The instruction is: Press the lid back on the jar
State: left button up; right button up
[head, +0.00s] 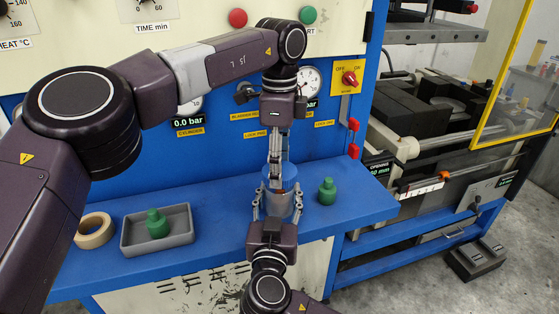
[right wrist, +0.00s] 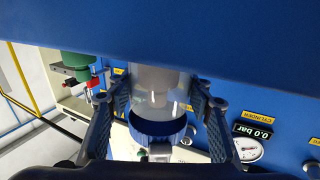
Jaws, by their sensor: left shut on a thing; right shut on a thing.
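The jar (head: 279,205) is a clear, pale vessel standing on the blue ledge; it also shows between the fingers in the right wrist view (right wrist: 158,88). Its blue lid (head: 289,174) is at the jar's mouth, and in the right wrist view the lid (right wrist: 158,131) lines up with the jar. I cannot tell whether it is fully seated. My left gripper (head: 275,182) points down from above and is shut on the lid, one finger in front. My right gripper (head: 278,205) comes from the near side and is shut around the jar's body.
A green bottle-shaped piece (head: 327,191) stands just right of the jar. Another green piece (head: 157,223) is in a grey tray (head: 184,240) at the left, beside a tape roll (head: 94,231). The blue ledge (head: 222,215) is clear between tray and jar. The press panel stands behind.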

pick_arm(q)
jog(key=shift+f, duration=0.35)
jog(key=shift+f, duration=0.6)
dwell(0.3)
jog(key=o, duration=0.8)
jog(key=shift+c, duration=0.2)
notch_tip(320, 180, up, 12)
dwell(0.3)
pick_arm(e)
jog(key=o, duration=1.8)
jog(key=shift+c, duration=0.2)
